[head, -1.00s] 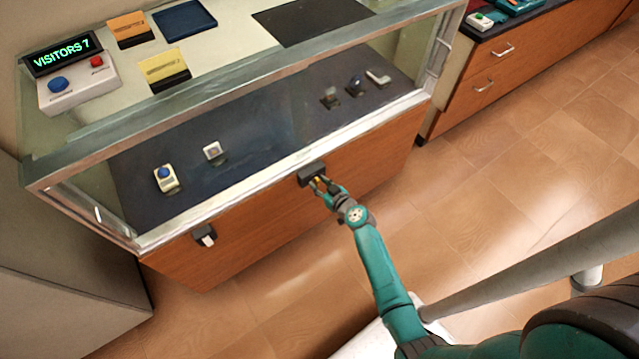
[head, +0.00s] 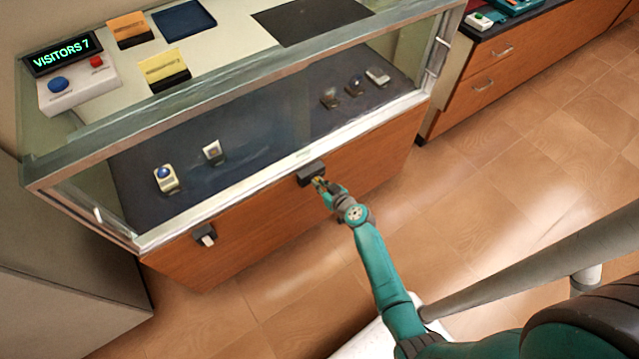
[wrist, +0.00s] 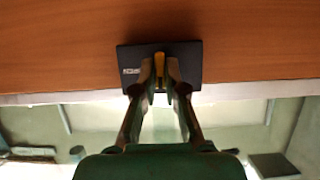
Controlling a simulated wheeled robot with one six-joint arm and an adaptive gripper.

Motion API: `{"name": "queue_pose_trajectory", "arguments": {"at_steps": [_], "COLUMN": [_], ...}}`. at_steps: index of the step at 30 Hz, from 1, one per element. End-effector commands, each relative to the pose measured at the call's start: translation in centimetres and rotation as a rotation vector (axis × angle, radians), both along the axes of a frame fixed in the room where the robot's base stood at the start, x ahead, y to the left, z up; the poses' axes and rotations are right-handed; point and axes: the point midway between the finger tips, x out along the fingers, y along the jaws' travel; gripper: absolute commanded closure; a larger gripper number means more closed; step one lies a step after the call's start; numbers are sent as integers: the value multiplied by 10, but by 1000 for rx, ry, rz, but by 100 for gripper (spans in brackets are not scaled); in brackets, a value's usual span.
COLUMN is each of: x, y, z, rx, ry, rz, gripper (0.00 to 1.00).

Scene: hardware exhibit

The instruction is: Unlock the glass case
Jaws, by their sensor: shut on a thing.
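The glass case (head: 240,78) has a pale metal frame and a wooden lower front. A dark lock block (head: 311,172) sits on that front, just below the glass edge, and it also shows in the wrist view (wrist: 190,62). My gripper (head: 319,184) is at the lock block, with its fingers pointing into it. In the wrist view my gripper (wrist: 160,75) is shut on a small yellow key (wrist: 159,68). The key lies between the fingertips, against the face of the block. The fingers hide most of it, and I cannot tell how deep it sits.
A second dark fitting with a white part (head: 206,238) is on the case front at left. Small exhibits (head: 165,178) lie inside the case. A wooden drawer cabinet (head: 500,80) stands at right. Open tiled floor (head: 530,190) lies in front of it.

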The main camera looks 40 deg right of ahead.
Motion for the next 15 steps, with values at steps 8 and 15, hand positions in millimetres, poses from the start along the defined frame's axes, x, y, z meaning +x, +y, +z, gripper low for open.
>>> {"name": "queue_pose_trajectory", "arguments": {"at_steps": [8, 15], "x": [3, 3], "y": [-3, -5], "z": [2, 1], "rx": [143, 357], "ry": [-9, -17], "rz": [-1, 0], "gripper": [100, 100]}}
